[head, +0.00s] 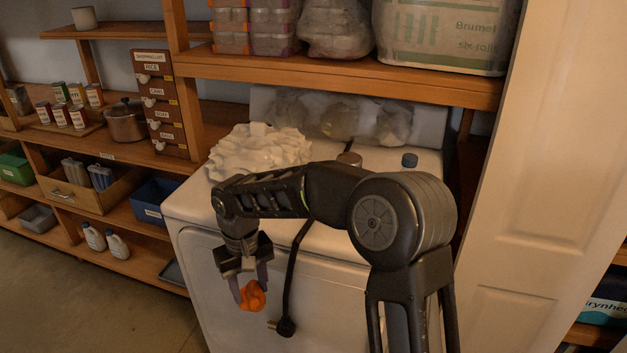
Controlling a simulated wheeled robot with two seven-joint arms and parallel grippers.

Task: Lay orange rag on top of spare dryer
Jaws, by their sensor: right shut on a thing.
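The orange rag (253,296) is a small crumpled bundle. My right gripper (250,287) is shut on it, fingers pointing down, and holds it in front of the white dryer's front face, below the level of its top. The white dryer (191,206) stands in the middle of the view. Its top carries a white crumpled cloth heap at the back left. My right arm crosses in front of the dryer and hides part of its top and front. My left gripper is not in view.
A black cord with a plug (285,326) hangs down the front. A wooden shelf (340,76) overhangs the back. A white door (540,180) stands at right.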

